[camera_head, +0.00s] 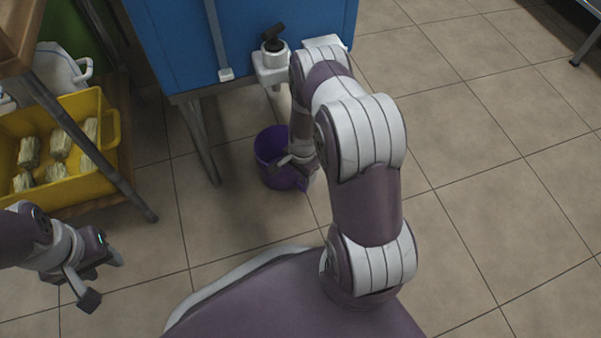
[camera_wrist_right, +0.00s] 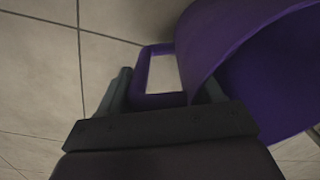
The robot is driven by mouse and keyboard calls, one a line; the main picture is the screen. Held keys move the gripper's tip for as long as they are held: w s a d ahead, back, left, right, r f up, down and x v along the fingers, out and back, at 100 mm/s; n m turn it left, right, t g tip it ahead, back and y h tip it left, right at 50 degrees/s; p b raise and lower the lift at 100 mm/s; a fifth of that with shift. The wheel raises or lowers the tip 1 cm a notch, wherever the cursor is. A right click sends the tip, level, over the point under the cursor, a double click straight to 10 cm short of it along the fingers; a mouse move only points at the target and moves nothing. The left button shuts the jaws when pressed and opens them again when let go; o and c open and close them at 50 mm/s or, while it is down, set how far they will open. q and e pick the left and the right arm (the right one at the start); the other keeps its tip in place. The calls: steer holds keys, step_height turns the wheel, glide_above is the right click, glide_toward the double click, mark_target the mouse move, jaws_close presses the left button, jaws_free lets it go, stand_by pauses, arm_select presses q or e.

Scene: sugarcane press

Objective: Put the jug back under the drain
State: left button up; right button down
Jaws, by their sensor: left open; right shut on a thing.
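The purple jug (camera_head: 270,150) is low down, near the floor, in front of the blue press (camera_head: 185,45). I cannot tell whether its base touches the floor. My right gripper (camera_head: 290,163) is shut on the jug's handle, which shows between the fingers in the right wrist view (camera_wrist_right: 140,75). The jug's wall (camera_wrist_right: 205,45) fills the right of that view. The drain fitting (camera_head: 270,65), white with a black lever, sticks out from the press's lower edge, above and behind the jug. My left gripper (camera_head: 103,280) is open and empty at the lower left.
A yellow crate (camera_head: 100,185) with several cane pieces stands on a shelf at the left, beside a white container (camera_head: 60,75). A metal leg (camera_head: 200,140) of the press stands left of the jug. The tiled floor (camera_head: 480,150) at the right is clear.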

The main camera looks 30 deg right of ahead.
steer(key=shift+c, duration=0.8)
jaws_free()
step_height(320, 180, up, 8)
steer(key=p, duration=0.6)
steer(key=shift+s, duration=0.15)
steer(key=shift+f, duration=0.15)
